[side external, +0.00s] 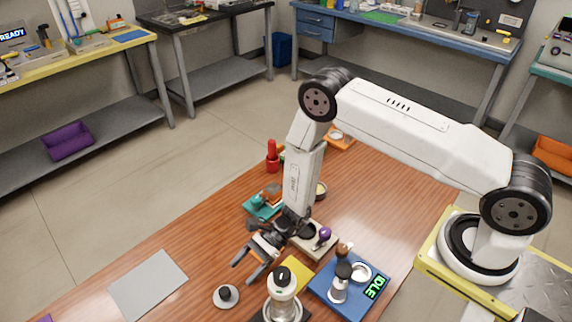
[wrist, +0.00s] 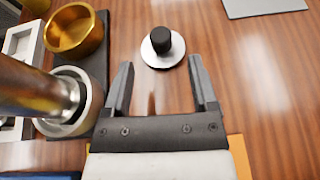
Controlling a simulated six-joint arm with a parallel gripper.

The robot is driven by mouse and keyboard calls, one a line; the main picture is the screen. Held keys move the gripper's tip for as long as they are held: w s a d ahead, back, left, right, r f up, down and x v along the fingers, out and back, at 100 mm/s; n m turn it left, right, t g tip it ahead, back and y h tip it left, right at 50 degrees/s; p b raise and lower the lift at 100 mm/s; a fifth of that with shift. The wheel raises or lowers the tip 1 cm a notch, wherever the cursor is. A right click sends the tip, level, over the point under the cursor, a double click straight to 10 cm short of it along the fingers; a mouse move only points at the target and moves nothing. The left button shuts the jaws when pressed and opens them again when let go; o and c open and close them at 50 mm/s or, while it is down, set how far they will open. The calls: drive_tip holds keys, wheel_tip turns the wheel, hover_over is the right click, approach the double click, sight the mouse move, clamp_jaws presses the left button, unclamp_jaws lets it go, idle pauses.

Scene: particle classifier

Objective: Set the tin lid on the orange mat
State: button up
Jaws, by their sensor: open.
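The tin lid, a pale round disc with a black knob (side external: 226,297), lies flat on the wooden table. In the wrist view the lid (wrist: 148,54) shows just beyond the fingertips, roughly centred between them. My gripper (side external: 245,271) is open and empty, apart from the lid; it also shows in the wrist view (wrist: 160,75). A yellow-orange mat (side external: 297,272) lies beside the blue tray, partly hidden by the machine; its edge (wrist: 241,155) shows behind my gripper in the wrist view. I take this as the orange mat.
A silver-and-white upright machine (side external: 283,292) stands close to the lid's right. A gold bowl (wrist: 75,31) sits beside it in the wrist view. The blue tray (side external: 322,287) holds several items. A grey mat (side external: 147,284) lies left, with clear table around it.

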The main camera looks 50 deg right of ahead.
drive_tip(key=shift+v, duration=1.4)
drive_tip(key=shift+r, duration=0.15)
drive_tip(key=shift+s+d+r+n+g, duration=0.1)
drive_tip(key=shift+s+r+n+g, duration=0.15)
drive_tip(key=shift+r+n, duration=0.2)
drive_tip(key=s+d+r+n+t+h, duration=0.1)
drive_tip(key=s+d+r+n+h, duration=0.3)
drive_tip(key=d+r+n, duration=0.5)
drive_tip(key=s+d+r+n+t+h, duration=0.1)
drive_tip(key=s+d+r+n+h, duration=0.3)
drive_tip(key=d+r+n+h, duration=0.5)
wheel_tip(320, 180, up, 3)
drive_tip(key=shift+s+d+f+h, duration=0.15)
drive_tip(key=shift+s+d+h, duration=0.1)
drive_tip(key=shift+s+h, duration=0.05)
drive_tip(key=shift+o, duration=0.5)
